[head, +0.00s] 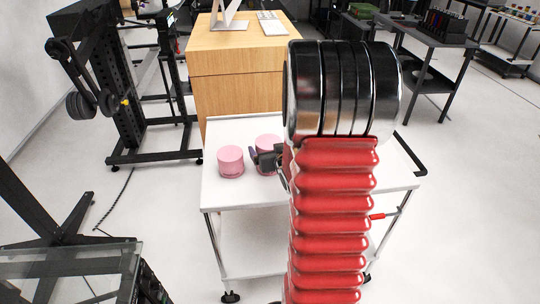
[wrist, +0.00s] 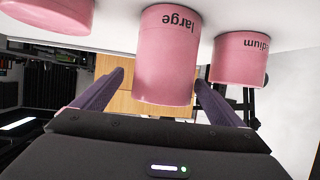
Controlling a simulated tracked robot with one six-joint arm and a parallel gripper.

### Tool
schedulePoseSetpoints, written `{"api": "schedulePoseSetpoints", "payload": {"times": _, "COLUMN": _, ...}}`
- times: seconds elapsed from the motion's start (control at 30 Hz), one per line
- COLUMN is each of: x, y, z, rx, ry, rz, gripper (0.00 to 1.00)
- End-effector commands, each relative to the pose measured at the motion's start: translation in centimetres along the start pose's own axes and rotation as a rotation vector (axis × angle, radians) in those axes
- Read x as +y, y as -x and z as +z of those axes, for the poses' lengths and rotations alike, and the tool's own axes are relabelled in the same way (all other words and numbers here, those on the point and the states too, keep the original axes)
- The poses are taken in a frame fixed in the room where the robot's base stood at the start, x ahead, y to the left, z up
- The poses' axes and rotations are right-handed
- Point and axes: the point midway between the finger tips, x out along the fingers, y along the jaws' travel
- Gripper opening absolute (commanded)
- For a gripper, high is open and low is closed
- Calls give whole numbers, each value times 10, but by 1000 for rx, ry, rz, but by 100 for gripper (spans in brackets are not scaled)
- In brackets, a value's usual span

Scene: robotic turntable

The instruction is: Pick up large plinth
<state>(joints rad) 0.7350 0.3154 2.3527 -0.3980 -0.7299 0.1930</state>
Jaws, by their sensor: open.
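The large plinth (wrist: 166,60) is a pink cylinder, its label upside down in the wrist view. It shows between the two spread fingers of my gripper (wrist: 159,82), which is open and holds nothing. Whether the fingers touch it cannot be told. The medium plinth (wrist: 238,58) stands to its right in that view. In the head view my gripper (head: 264,158) is over the trolley, in front of a partly hidden pink cylinder (head: 267,140). Another pink cylinder (head: 231,162) stands to its left. Their labels cannot be read there.
A third pink cylinder (wrist: 62,12) is cut off at the wrist view's top left. The white trolley (head: 225,195) holds the cylinders. A wooden cabinet (head: 238,97) stands behind it. My arm hides the trolley's right part in the head view.

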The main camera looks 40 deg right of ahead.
Motion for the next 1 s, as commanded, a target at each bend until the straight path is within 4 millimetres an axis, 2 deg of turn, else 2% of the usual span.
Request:
{"api": "schedulePoseSetpoints", "payload": {"times": 0.37, "x": 0, "y": -4, "z": 0, "rx": 0, "ry": 0, "rz": 0, "gripper": 92}}
{"api": "schedulePoseSetpoints", "payload": {"times": 0.8, "x": -3, "y": -48, "z": 1, "rx": 0, "ry": 1, "rz": 0, "gripper": 92}}
{"api": "schedulePoseSetpoints", "payload": {"times": 1.0, "x": -3, "y": -52, "z": 1, "rx": -1, "ry": 0, "rz": 1, "gripper": 92}}
